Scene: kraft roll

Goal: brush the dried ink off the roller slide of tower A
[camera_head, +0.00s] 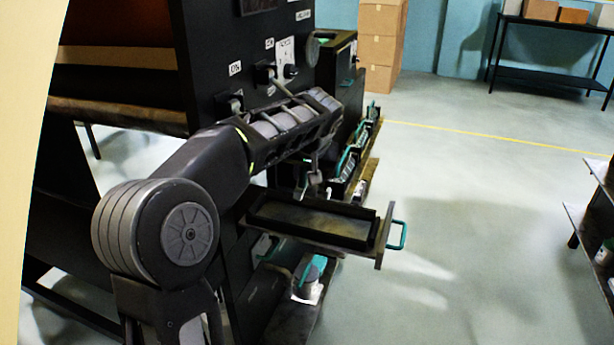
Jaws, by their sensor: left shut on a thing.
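A pulled-out slide (310,222) with a dark rim and a teal handle (397,235) juts from the black machine tower. Its bed shows dull brownish-yellow stains. My left arm reaches across from the lower left, and my left gripper (316,178) is above the back edge of the slide. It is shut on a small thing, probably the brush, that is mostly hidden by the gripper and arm. I cannot tell whether it touches the slide. My right gripper is not in view.
More slides with teal handles (347,165) sit along the machine behind. A lower shelf (290,318) holds a teal-and-grey item (312,275). Cardboard boxes (381,45) are stacked at the back. A rack (596,215) stands at the right edge. The floor between is clear.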

